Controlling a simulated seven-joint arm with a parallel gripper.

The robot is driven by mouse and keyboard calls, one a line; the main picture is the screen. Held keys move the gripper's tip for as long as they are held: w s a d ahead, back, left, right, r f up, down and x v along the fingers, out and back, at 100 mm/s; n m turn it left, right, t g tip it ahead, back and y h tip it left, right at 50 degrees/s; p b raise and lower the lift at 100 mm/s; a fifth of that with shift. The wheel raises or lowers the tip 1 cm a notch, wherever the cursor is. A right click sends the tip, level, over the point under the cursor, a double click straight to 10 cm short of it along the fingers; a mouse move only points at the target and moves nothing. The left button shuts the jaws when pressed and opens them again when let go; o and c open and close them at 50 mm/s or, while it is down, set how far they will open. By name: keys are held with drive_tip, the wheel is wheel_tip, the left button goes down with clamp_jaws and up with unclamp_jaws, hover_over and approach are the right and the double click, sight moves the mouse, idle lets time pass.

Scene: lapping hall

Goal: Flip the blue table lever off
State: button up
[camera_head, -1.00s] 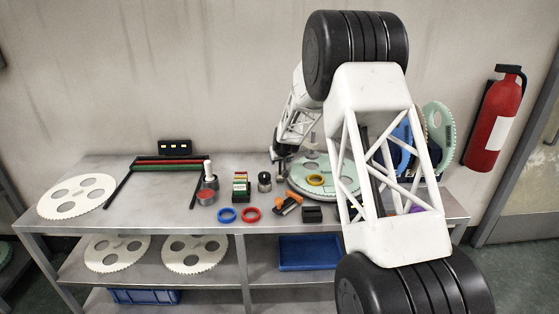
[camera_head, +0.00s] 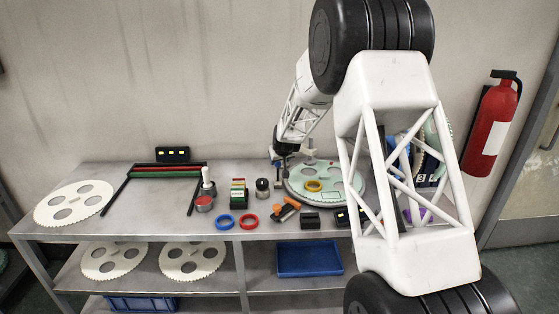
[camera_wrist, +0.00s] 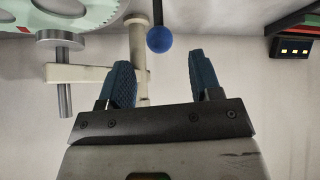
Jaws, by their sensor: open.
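The blue lever shows in the wrist view as a round blue knob (camera_wrist: 159,39) on a thin dark stem. In that view my gripper (camera_wrist: 160,65) is open and empty. Its two blue fingers stand apart on either side of the knob's line, with the knob just beyond their tips and apart from them. In the head view my gripper (camera_head: 285,153) is over the back of the table, just left of the pale green toothed disc. I cannot make out the blue knob there.
A pale post with a crossbar (camera_wrist: 98,74) stands close to my left finger in the wrist view. Blue (camera_head: 225,222) and red rings (camera_head: 248,221) and small blocks lie in front. A black light box (camera_head: 173,155) stands further left.

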drive_tip(key=c, duration=0.4)
drive_tip(key=shift+w+a+m, duration=0.1)
drive_tip(key=shift+w+m, duration=0.2)
drive_tip(key=shift+w, duration=0.05)
drive_tip(key=c, duration=0.4)
drive_tip(key=w+m, duration=0.1)
drive_tip(key=w+a+r+m+g, duration=0.1)
drive_tip(key=w+m, duration=0.1)
drive_tip(key=w+m+g, duration=0.1)
drive_tip(key=shift+w+a+r+m, duration=0.15)
drive_tip(key=shift+w+m, duration=0.1)
drive_tip(key=shift+m, duration=0.05)
clamp_jaws()
drive_tip(key=w+r+m+g+h, duration=0.1)
drive_tip(key=w+r+m+g, duration=0.5)
drive_tip(key=m, duration=0.9)
drive_tip(key=shift+w+a+r+m+g+h, duration=0.15)
drive_tip(key=shift+w+r+m+g+h, duration=0.2)
drive_tip(key=shift+r+g, duration=0.7)
drive_tip(key=shift+r+t, duration=0.15)
drive_tip(key=shift+t, duration=0.1)
